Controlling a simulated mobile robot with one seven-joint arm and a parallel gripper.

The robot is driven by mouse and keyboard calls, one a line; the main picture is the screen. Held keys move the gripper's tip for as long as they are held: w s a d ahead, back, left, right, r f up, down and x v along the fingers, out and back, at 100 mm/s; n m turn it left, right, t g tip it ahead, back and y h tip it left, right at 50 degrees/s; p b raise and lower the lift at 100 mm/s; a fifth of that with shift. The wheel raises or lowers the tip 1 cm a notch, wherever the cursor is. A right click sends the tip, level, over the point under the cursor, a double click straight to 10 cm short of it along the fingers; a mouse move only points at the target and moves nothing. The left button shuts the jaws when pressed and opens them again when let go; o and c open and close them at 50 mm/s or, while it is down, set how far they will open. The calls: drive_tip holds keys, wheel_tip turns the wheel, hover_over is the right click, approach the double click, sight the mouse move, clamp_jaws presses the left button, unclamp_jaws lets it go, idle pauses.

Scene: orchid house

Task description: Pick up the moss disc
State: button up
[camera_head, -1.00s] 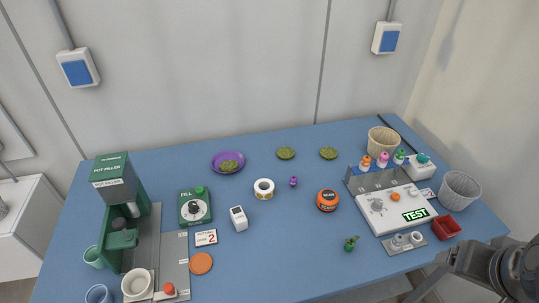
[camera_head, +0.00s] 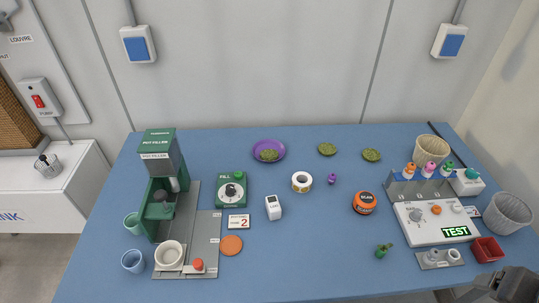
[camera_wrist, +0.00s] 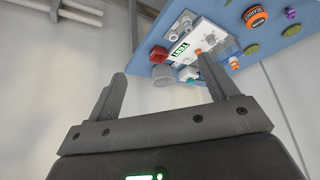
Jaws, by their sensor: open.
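Moss discs are green, flat and mossy. One moss disc (camera_head: 327,149) and a second moss disc (camera_head: 371,155) lie on the blue table towards its back. A third moss disc (camera_head: 269,155) lies in a purple dish (camera_head: 257,144) left of them. My gripper (camera_wrist: 160,82) is open and empty in the wrist view, its two dark fingers apart. The table appears beyond the fingers there, tilted, with two green discs near its right side. In the head view only part of my arm shows at the bottom right corner, well away from the discs.
The pot filler (camera_head: 160,165) stands at the left. A tape roll (camera_head: 301,181), a white label device (camera_head: 273,207), a purple piece (camera_head: 332,178) and an orange-black tin (camera_head: 365,203) lie in front of the discs. The test unit (camera_head: 438,222) and bottles stand right.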

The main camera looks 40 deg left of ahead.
drive_tip(key=shift+c, duration=0.3)
drive_tip(key=shift+c, duration=1.4)
drive_tip(key=w+a+r+n, duration=0.2)
drive_tip(key=w+a+r, duration=0.2)
drive_tip(key=w+a, duration=0.85)
drive_tip(key=w+a+f+n, duration=0.1)
drive_tip(key=w+a, duration=0.4)
drive_tip(key=a, duration=0.3)
drive_tip(key=w+a+f+n, duration=0.1)
drive_tip(key=w+a, duration=0.4)
drive_tip(key=a, duration=0.3)
drive_tip(key=n+g+y, duration=0.1)
drive_tip(key=n+y, duration=0.1)
drive_tip(key=n, duration=0.1)
approach(269, 152)
drive_tip(key=x, duration=0.8)
drive_tip(key=shift+w+f, duration=0.1)
drive_tip(key=shift+f, duration=0.2)
